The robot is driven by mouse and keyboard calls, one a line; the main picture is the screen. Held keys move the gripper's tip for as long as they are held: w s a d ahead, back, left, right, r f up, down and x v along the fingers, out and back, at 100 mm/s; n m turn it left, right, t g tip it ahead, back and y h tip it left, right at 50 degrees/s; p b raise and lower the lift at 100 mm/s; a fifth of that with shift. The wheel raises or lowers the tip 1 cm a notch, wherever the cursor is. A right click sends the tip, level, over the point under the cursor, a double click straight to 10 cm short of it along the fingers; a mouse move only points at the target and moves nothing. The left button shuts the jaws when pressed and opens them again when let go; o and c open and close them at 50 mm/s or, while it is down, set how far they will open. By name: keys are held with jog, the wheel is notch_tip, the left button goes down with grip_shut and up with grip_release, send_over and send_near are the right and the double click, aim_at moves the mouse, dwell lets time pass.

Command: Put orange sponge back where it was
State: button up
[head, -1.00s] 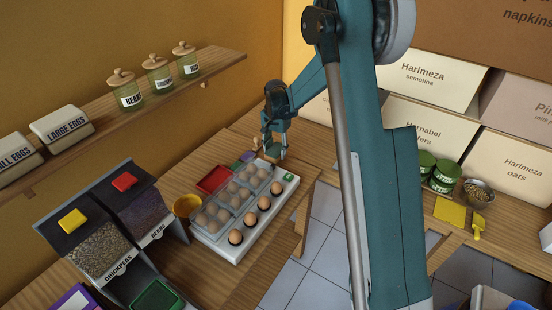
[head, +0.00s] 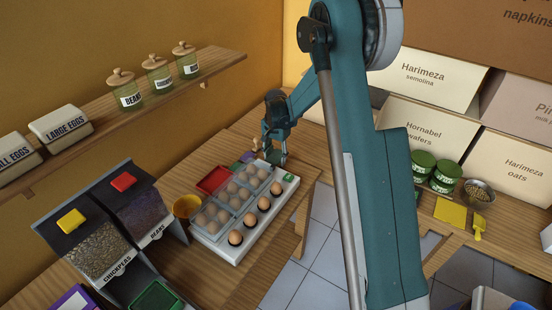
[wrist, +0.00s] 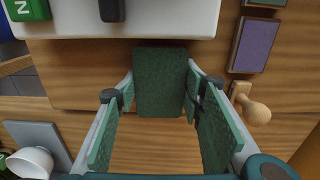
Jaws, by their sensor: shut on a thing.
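My gripper (head: 274,159) is low over the wooden bench, just beyond the far end of the white egg tray (head: 289,184). In the wrist view its two fingers (wrist: 160,100) are shut on a dark green, rough, sponge-like block (wrist: 160,80). The block lies lengthwise between the fingers, its far end close to the tray's white edge. No orange face of it shows, and no other orange sponge is in view. I cannot tell whether its underside touches the bench.
A purple block (wrist: 255,45) and a wooden knob (wrist: 254,108) stand close to the right of the fingers in the wrist view. The tray holds several eggs. The bench edge drops to a tiled floor.

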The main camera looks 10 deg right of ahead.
aim_at(276, 157)
jog(key=shift+f, duration=0.15)
jog(key=o, duration=0.9)
jog(key=shift+c, duration=0.2)
notch_tip(276, 157, up, 12)
jog(key=p, duration=0.1)
jog(key=shift+r, duration=0.2)
jog(key=shift+r, duration=0.1)
dwell(0.5)
